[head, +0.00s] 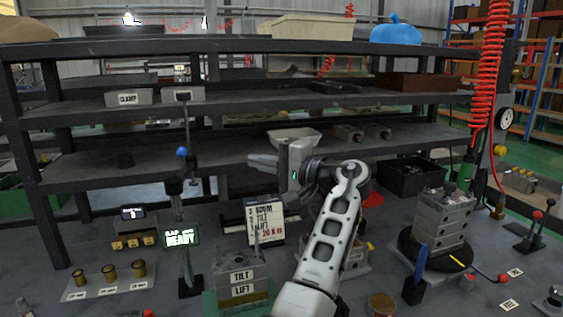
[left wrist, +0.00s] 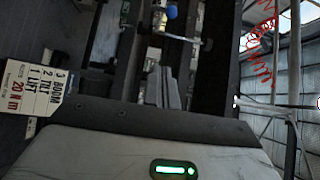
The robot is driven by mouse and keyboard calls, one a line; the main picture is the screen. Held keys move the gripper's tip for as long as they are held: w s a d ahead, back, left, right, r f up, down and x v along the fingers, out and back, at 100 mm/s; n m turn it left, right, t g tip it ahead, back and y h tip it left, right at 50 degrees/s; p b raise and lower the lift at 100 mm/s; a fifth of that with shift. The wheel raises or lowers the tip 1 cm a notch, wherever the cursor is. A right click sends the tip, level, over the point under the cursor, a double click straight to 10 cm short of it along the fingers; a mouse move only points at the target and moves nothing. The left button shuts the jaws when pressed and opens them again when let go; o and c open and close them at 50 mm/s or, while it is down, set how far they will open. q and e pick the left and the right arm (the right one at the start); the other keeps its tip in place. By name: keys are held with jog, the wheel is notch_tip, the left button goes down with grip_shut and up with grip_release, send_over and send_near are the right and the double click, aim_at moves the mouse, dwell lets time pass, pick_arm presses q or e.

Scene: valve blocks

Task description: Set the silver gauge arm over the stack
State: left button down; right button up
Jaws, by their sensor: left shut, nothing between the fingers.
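The stack of grey blocks labelled TILT (head: 240,276) and LIFT stands at the front, left of my arm. A dark post (head: 184,225) with a blue ball (head: 182,152) and a green READY display (head: 182,237) stands left of it. In the left wrist view a thin silver rod (left wrist: 182,38) runs beside the blue ball (left wrist: 172,12); I take it for the gauge arm, but cannot be sure. My left gripper (head: 262,162) is shut and empty, pointing left, apart from the ball. It also shows in the left wrist view (left wrist: 160,90). My right gripper is out of view.
Another block stack (head: 441,216) stands on a black round base at right. A sign (head: 264,219) reading BOOM, TILT, LIFT stands behind the labelled stack. Brass weights (head: 109,272) sit at front left. Dark shelves (head: 110,170) rise behind; a red coiled hose (head: 487,75) hangs at right.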

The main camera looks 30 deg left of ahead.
pick_arm(q)
jog(key=shift+s+a+p, duration=0.15)
jog(key=shift+s+p, duration=0.55)
jog(key=shift+s, duration=0.8)
dwell(0.6)
